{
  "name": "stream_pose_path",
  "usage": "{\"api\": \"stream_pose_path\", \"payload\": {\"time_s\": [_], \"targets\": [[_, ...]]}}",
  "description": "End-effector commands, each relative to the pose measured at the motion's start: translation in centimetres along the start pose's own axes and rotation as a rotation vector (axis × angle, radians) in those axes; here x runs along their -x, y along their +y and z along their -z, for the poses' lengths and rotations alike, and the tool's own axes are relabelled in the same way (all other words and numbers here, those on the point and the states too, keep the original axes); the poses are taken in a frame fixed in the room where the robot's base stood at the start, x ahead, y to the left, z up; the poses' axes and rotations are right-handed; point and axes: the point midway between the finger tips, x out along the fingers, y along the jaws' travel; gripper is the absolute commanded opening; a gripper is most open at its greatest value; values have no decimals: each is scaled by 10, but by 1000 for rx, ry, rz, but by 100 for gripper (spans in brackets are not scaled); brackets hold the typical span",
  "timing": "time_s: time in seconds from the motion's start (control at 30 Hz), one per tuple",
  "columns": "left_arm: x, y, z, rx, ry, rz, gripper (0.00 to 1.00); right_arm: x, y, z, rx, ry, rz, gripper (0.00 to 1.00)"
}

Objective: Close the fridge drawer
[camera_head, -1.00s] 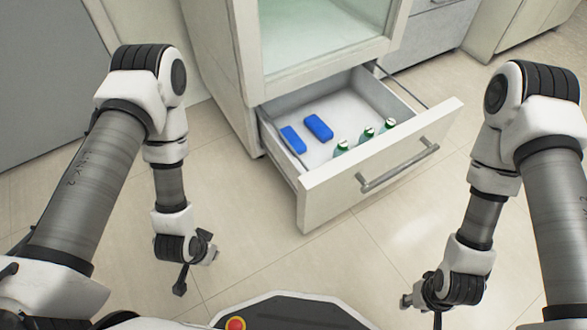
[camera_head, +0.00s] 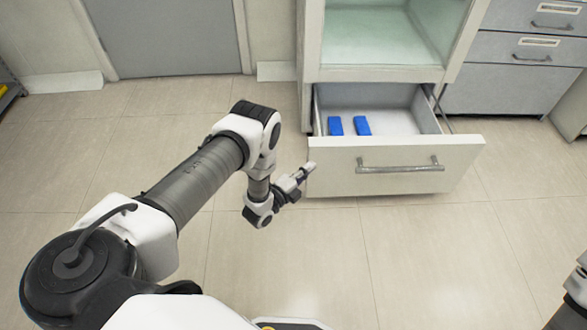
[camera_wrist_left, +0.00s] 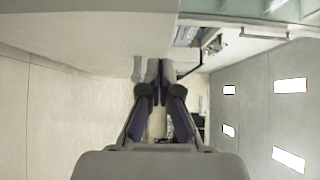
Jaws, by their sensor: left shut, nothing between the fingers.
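The fridge drawer (camera_head: 330,182) stands pulled out below the fridge's glass-fronted compartment, with a grey bar handle (camera_head: 400,166) across its pale front. Two blue blocks (camera_head: 348,126) lie inside it. The low part of the drawer behind its front is hidden. My left gripper (camera_head: 309,168) is shut and empty, with its fingertips at the left edge of the drawer front. Whether they touch it I cannot tell. In the left wrist view the closed fingers (camera_wrist_left: 156,68) point ahead beside a pale surface. My right gripper is out of view.
The fridge body (camera_head: 312,50) rises behind the drawer. Grey cabinets (camera_head: 515,75) with handles stand to its right. A grey door (camera_head: 165,35) is at the back left. The tiled floor (camera_head: 450,250) is clear in front of the drawer and to its left.

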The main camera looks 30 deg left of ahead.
Motion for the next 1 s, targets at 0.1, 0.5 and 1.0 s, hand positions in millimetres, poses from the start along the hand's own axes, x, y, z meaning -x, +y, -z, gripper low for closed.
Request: {"api": "stream_pose_path", "payload": {"time_s": [0.1,0.5,1.0], "targets": [[-20,3,-11,-1,-2,3,0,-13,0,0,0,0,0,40],[-37,0,-28,1,0,-2,0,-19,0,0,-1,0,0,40],[-52,2,-45,-1,-3,2,0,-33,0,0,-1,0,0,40]]}}
